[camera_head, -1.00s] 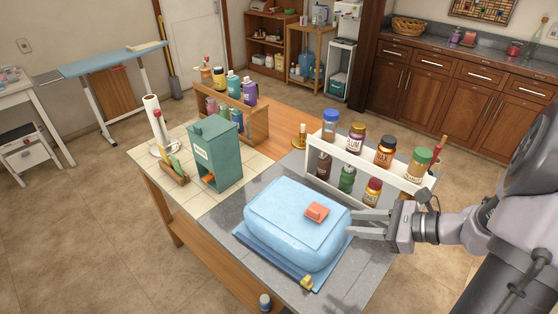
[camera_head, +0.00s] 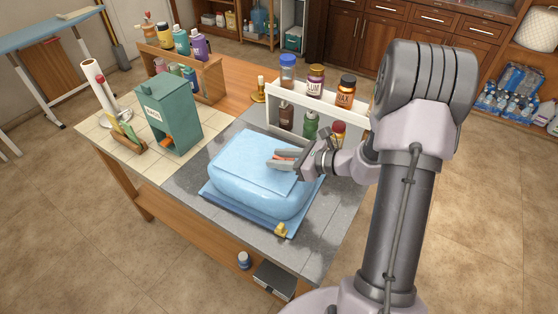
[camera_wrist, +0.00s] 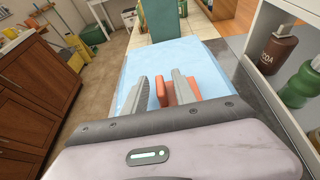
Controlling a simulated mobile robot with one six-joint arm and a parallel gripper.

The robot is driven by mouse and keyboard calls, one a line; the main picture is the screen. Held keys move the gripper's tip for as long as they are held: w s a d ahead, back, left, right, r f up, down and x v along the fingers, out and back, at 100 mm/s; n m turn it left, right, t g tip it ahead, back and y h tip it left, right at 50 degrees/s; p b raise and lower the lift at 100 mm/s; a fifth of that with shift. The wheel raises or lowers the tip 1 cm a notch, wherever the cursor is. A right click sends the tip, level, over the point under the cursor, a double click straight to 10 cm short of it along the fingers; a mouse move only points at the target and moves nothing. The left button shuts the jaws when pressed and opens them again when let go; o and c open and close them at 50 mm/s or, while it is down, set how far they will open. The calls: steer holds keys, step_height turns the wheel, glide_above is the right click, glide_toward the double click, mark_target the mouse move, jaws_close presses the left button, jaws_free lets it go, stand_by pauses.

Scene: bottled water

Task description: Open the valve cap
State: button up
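A large pale blue water bag or container (camera_head: 245,185) lies on a blue mat (camera_head: 215,200) on the grey part of the workbench. An orange-red valve cap (camera_wrist: 163,92) is on its top. My gripper (camera_head: 272,160) reaches in from the right, low over the bag's top. In the wrist view the fingers (camera_wrist: 160,78) stand apart, with part of the cap between them and part showing past the right finger. A blue gap shows beside the left finger, so the gripper does not look closed on it. In the head view the fingers hide most of the cap.
A white rack (camera_head: 272,105) with several bottles stands close behind my gripper. A green box (camera_head: 168,115) and a wooden bottle shelf (camera_head: 208,75) stand at the back left. A small yellow object (camera_head: 281,230) sits at the mat's front corner.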

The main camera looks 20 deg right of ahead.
steer(key=shift+w, duration=0.1)
jaws_close()
steer(key=shift+r+p, duration=0.1)
steer(key=shift+p, duration=0.2)
steer(key=m+p, duration=0.1)
steer(key=p, duration=0.1)
steer(key=r+y+p, duration=0.1)
steer(key=shift+w+d+r+m+g+p, duration=0.2)
steer(key=shift+d+r+m+g+p, duration=0.1)
steer(key=shift+m+p, duration=0.1)
steer(key=m+p, duration=0.1)
steer(key=w+d+r+m+y+p, duration=0.1)
steer(key=p, duration=0.1)
steer(key=shift+d+g+y+p, duration=0.1)
steer(key=shift+g+y+p, duration=0.2)
steer(key=shift+g, duration=0.1)
steer(key=d+m+y, duration=0.1)
steer(key=w+m+y, duration=0.1)
steer(key=m, duration=0.1)
steer(key=shift+w+d+r+m+g+p, duration=0.1)
steer(key=shift+w+d+m+g+p, duration=0.05)
steer(key=shift+d+m+g+p, duration=0.2)
steer(key=shift+w+d+m+y+b, duration=0.45)
steer(key=shift+d+m+y+b, duration=0.15)
steer(key=shift+m, duration=0.45)
steer(key=shift+w+d+m+y+b, duration=0.45)
steer(key=shift+m+b, duration=0.2)
steer(key=shift+m, duration=0.35)
steer(key=shift+d, duration=0.1)
